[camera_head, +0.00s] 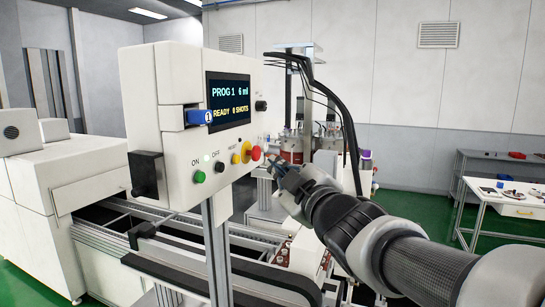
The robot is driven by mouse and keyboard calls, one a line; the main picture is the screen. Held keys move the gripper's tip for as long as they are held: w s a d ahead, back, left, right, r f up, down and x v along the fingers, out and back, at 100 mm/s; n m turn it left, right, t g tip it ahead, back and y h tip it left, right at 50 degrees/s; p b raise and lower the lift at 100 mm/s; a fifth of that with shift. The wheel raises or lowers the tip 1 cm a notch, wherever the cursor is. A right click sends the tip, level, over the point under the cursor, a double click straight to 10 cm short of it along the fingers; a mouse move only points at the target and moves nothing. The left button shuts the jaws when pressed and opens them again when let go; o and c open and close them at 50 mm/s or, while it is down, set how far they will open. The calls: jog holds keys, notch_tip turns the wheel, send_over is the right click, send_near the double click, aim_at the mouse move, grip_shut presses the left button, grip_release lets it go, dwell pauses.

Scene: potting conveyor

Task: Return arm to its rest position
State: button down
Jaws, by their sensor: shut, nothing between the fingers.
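My arm reaches in from the lower right. My gripper (272,160) is small in view, shut and empty, just right of the control panel (173,75). Its tips are close to the red emergency stop (256,153); I cannot tell whether they touch it. The panel's screen (228,100) reads PROG 1, 6 ml, READY, 0 SHOTS. Below it are a green ON button (199,177), a black OFF button (219,166) and a yellow button (236,158). A blue piece marked 1 (199,117) sits at the screen's left edge.
The conveyor (180,256) runs below the panel, with a metal post (218,255) in front. Dark cables (340,105) hang behind my gripper, near dispensing equipment (292,148). A white table (508,198) with small parts stands at right. Green floor (420,205) shows between.

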dwell(0.4)
jog(key=s+d+f+m+g+h+b, duration=0.25)
jog(key=s+d+f+b, duration=0.2)
jog(key=f, duration=0.45)
jog(key=s+d+f+m+g+h+b, duration=0.1)
jog(key=s+d+f+m+h+b, duration=0.3)
jog(key=f, duration=0.4)
jog(key=s+d+f+m+g+h+b, duration=0.1)
jog(key=s+d+f+m+g+b, duration=0.25)
jog(key=f, duration=0.55)
jog(key=s+d+f+m+g+b, duration=0.2)
jog(key=s+f+m+g+b, duration=0.2)
jog(key=s+f, duration=1.6)
jog(key=s+g+b, duration=0.1)
jog(key=b, duration=0.2)
jog(key=shift+d+f+m+g, duration=0.3)
jog(key=shift+d+f, duration=0.05)
jog(key=shift+f, duration=0.05)
jog(key=shift+f+b, duration=0.1)
jog(key=shift+b, duration=0.25)
